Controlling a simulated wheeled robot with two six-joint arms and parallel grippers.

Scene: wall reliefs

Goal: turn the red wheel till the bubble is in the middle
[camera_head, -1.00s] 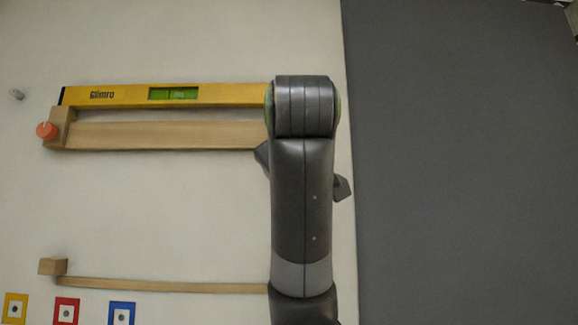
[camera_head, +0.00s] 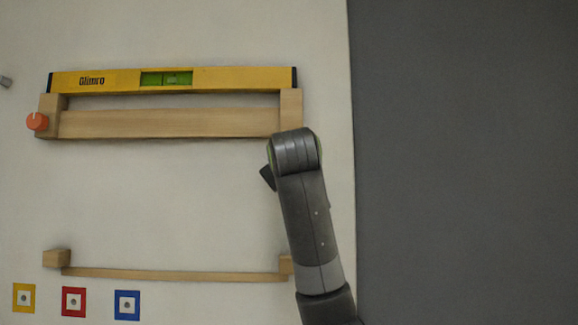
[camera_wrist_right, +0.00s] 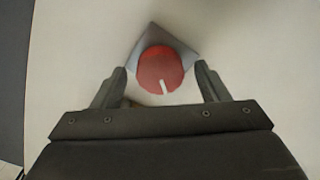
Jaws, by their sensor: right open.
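The red wheel (camera_wrist_right: 162,68) has a white mark and sits on a grey diamond-shaped plate (camera_wrist_right: 185,48) in the right wrist view. My right gripper (camera_wrist_right: 161,72) is open, with a fingertip on either side of the wheel; I cannot tell if they touch it. In the head view my right arm hides this wheel, and only a dark part of the gripper (camera_head: 268,178) shows. A yellow level (camera_head: 230,78) lies along the top of a wooden frame. Its green vial (camera_head: 166,78) shows, but the bubble's exact place is too small to tell. My left gripper is not in view.
An orange-red knob (camera_head: 37,121) is on the frame's left end. A thin wooden rail (camera_head: 170,274) runs below, with yellow (camera_head: 24,298), red (camera_head: 73,301) and blue (camera_head: 127,305) squares under it. The wall between is bare. A dark grey area (camera_head: 460,160) fills the right.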

